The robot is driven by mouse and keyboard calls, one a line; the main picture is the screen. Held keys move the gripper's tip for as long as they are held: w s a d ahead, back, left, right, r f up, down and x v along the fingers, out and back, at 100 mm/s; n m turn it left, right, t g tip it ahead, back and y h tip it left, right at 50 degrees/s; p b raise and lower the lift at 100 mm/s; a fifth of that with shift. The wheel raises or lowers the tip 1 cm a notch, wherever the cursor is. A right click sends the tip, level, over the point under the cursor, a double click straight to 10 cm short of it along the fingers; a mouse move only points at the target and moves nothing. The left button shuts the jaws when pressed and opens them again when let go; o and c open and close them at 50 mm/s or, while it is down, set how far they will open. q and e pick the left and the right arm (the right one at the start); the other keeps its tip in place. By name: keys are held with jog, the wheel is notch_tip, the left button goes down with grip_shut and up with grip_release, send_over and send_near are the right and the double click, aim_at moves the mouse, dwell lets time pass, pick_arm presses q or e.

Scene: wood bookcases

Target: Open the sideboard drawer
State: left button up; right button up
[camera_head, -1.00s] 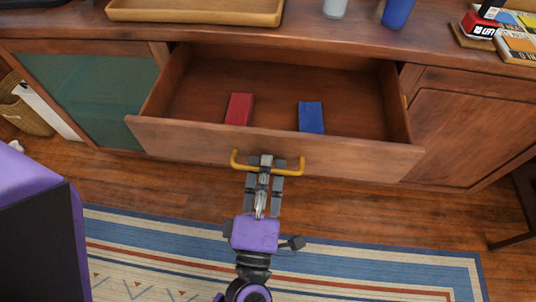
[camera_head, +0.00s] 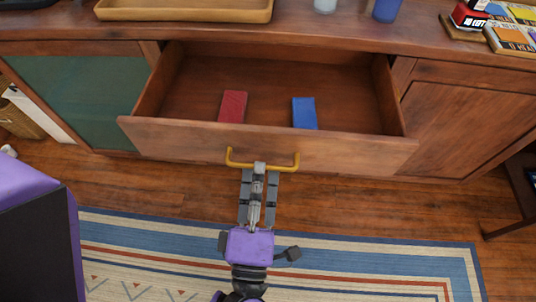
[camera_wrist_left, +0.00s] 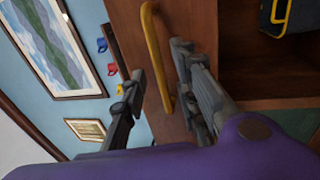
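The wooden sideboard drawer (camera_head: 270,142) stands well pulled out, with its inside in plain view. A red block (camera_head: 232,106) and a blue block (camera_head: 304,113) lie inside it, near the front panel. The yellow bar handle (camera_head: 285,166) is on the drawer front and also shows in the left wrist view (camera_wrist_left: 155,50). My left gripper (camera_head: 259,168) is at the middle of the handle, in front of the drawer. In the left wrist view its fingers (camera_wrist_left: 160,82) are apart, with the handle seen between them and no grip visible. My right gripper is not in view.
The sideboard top (camera_head: 300,32) carries a wooden tray (camera_head: 185,12), cups and books (camera_head: 514,38). A closed door (camera_head: 460,125) is right of the drawer, a greenish panel (camera_head: 85,95) left. A striped rug (camera_head: 350,265) covers the floor in front.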

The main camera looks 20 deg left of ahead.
pick_arm(q)
jog(key=shift+v, duration=2.4)
